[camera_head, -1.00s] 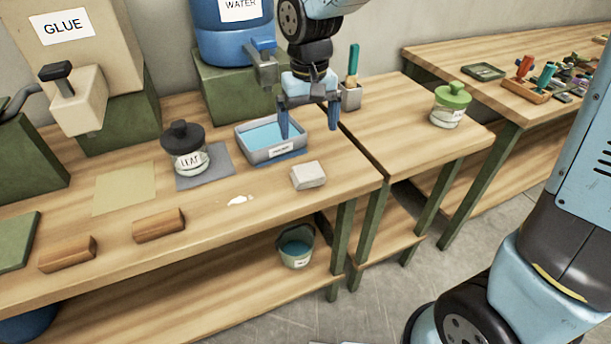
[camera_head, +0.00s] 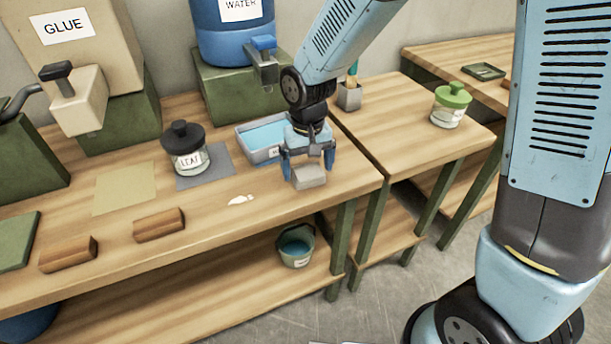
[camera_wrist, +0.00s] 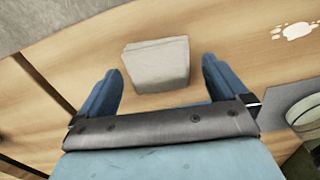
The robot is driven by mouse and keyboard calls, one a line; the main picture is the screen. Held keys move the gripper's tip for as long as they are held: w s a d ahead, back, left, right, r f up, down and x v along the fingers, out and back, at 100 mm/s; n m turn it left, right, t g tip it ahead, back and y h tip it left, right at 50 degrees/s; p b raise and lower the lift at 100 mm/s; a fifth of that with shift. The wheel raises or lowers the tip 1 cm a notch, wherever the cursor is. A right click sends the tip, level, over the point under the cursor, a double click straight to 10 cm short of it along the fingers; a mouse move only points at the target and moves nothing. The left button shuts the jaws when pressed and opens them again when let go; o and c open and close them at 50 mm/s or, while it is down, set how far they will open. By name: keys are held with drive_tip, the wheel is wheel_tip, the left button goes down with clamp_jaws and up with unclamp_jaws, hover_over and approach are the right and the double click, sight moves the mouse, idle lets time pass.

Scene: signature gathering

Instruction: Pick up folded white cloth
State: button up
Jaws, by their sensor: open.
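The folded white cloth (camera_head: 310,176) lies on the wooden bench top near its right front corner. My gripper (camera_head: 309,170) is over it, with one finger toward the cloth's left side and one toward its right. In the wrist view, the cloth (camera_wrist: 157,64) shows as a pale grey-white block between and just beyond the fingertips of my gripper (camera_wrist: 161,76). The jaws are open, with a gap between each finger and the cloth. I cannot tell how far the fingertips are above the bench.
The water tray (camera_head: 262,137) stands just behind my gripper. The leaf jar (camera_head: 186,150) stands on a grey sheet to the left. A white splash mark (camera_head: 240,200) lies left of the cloth. Two wooden blocks (camera_head: 159,225) (camera_head: 68,254) are further left. A green-lidded jar (camera_head: 450,106) stands right.

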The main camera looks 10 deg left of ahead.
drive_tip(key=shift+f, duration=1)
drive_tip(key=shift+c, duration=0.5)
drive_tip(key=c, duration=0.9)
drive_tip(key=shift+o, duration=0.2)
drive_tip(key=shift+r, duration=0.55)
wheel_tip(320, 180, up, 2)
drive_tip(key=shift+r, duration=0.25)
drive_tip(key=s+d+r, duration=0.8)
drive_tip(key=s+r, duration=0.1)
drive_tip(key=s, duration=0.2)
drive_tip(key=shift+s+r, duration=0.25)
